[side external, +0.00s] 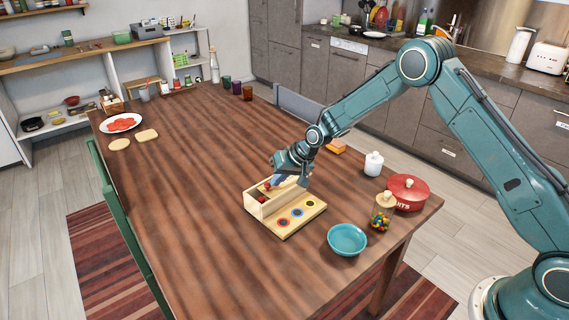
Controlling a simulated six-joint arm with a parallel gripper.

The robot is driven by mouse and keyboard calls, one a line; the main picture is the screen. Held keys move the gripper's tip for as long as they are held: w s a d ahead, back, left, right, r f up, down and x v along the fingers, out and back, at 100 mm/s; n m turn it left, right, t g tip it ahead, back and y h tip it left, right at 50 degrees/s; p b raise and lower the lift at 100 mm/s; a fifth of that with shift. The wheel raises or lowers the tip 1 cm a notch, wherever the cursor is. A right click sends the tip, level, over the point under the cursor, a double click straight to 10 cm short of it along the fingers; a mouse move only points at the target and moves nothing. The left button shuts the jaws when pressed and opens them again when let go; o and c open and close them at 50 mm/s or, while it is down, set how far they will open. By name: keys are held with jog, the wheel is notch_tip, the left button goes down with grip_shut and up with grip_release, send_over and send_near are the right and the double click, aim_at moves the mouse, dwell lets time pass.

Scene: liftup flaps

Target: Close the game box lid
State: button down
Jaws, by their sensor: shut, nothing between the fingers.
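The game box (256,208) is a pale wooden box on the table, left of the teal bowl. Red pieces (263,199) show inside its left part. A flat wooden panel with several coloured rings (297,218) lies on its front right side; I cannot tell whether this panel is the lid or part of the box. My gripper (274,182) is shut and empty, just above the box's back edge, and hides part of it. Whether it touches the box cannot be told.
On the wooden table (190,170), a teal bowl (347,239), a jar of coloured sweets (382,212), a red pot (408,191) and a white bottle (373,163) stand to the right. A plate (121,123) lies far left. The table left of the box is clear.

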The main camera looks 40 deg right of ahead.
aim_at(268, 185)
jog(key=shift+s+a, duration=0.2)
jog(key=shift+a, duration=1.85)
jog(key=shift+s+d+r, duration=0.15)
jog(key=shift+d, duration=0.4)
jog(key=d, duration=0.2)
jog(key=s+d, duration=0.1)
jog(key=shift+s+r, duration=0.1)
jog(key=shift+r, duration=0.25)
jog(key=v, duration=0.9)
jog(key=shift+s+r, duration=0.2)
jog(key=shift+r, duration=0.15)
jog(key=shift+r, duration=0.1)
